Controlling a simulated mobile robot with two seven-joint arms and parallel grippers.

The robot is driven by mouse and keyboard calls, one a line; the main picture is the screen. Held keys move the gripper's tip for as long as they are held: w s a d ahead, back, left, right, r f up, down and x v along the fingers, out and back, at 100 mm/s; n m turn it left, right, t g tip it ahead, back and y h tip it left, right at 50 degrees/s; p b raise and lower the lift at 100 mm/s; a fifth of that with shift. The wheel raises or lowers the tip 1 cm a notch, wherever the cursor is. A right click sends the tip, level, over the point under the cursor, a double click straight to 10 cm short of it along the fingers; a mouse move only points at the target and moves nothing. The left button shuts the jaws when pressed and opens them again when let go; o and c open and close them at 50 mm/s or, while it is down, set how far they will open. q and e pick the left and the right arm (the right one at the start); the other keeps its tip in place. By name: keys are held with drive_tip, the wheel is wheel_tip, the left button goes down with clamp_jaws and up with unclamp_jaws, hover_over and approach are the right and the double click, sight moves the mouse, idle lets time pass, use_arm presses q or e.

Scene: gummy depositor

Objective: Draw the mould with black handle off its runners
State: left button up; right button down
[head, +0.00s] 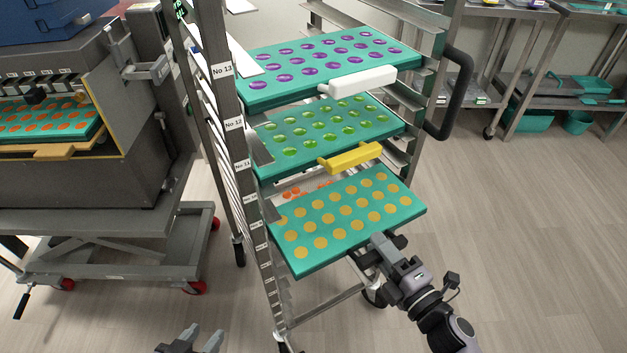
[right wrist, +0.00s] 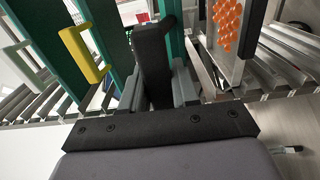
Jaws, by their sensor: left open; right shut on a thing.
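The teal mould with yellow-orange rounds (head: 345,238) is the lowest of three teal moulds in the rack in the head view. It juts forward past the rack's front post. I cannot tell how much of it still rests on its runners. My right gripper (head: 383,246) is at its front edge, shut on its black handle (right wrist: 153,55), which stands between the fingers in the right wrist view. The gripper mostly hides the handle in the head view. My left gripper (head: 192,342) is open and empty at the bottom edge of the head view, away from the rack.
Above are the yellow-handled green-filled mould (head: 334,150) and white-handled purple-filled mould (head: 331,85). Orange sweets (right wrist: 228,22) lie on a tray below. The rack (head: 236,140) has a slanted post at left. The depositor (head: 100,150) stands farther left. Floor at right is clear.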

drive_tip(key=shift+r, duration=0.2)
drive_tip(key=shift+r+p, duration=0.25)
drive_tip(key=shift+p, duration=0.1)
drive_tip(key=v, duration=1.1)
drive_tip(key=shift+s, duration=0.2)
drive_tip(key=shift+f, duration=0.1)
